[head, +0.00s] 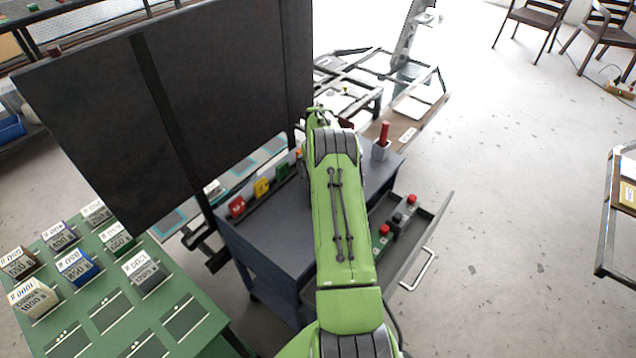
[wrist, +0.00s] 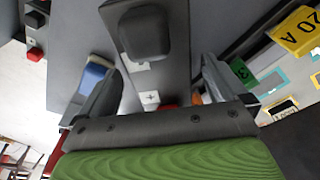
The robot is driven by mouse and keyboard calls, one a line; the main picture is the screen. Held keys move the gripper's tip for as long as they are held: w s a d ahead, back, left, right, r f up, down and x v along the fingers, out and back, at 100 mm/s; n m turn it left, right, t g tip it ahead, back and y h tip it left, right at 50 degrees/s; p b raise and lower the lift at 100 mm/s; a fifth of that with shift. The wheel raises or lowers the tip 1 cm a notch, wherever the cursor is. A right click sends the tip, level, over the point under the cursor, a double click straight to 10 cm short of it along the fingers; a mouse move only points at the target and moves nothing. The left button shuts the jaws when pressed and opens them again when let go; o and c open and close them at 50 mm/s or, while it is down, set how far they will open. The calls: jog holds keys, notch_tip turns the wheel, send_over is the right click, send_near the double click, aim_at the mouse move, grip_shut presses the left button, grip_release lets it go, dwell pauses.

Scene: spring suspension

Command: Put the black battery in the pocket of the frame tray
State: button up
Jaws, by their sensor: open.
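In the wrist view a black block (wrist: 145,32), which looks like the battery, stands on a long dark grey tray (wrist: 166,72), seemingly the frame tray. White marks, one with a plus sign, show on the tray near the block. I cannot tell whether the block sits down in a pocket. My gripper (wrist: 160,68) is open, with one finger on each side of the tray and nothing visibly held; the block is beyond the fingertips. In the head view my arm hides the tray and this block.
A blue-and-white piece (wrist: 96,72) is beside the left finger. Yellow (head: 261,187) and red (head: 236,206) labelled blocks stand along the grey cabinet top (head: 270,232). An open drawer (head: 430,225) holds red, black and green pieces. A dark panel (head: 90,110) rises at left.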

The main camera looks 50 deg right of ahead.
jog(key=shift+w+f, duration=0.1)
jog(key=shift+f, duration=0.45)
grip_shut()
jog(key=shift+w+d+r, duration=0.15)
jog(key=shift+r, duration=0.2)
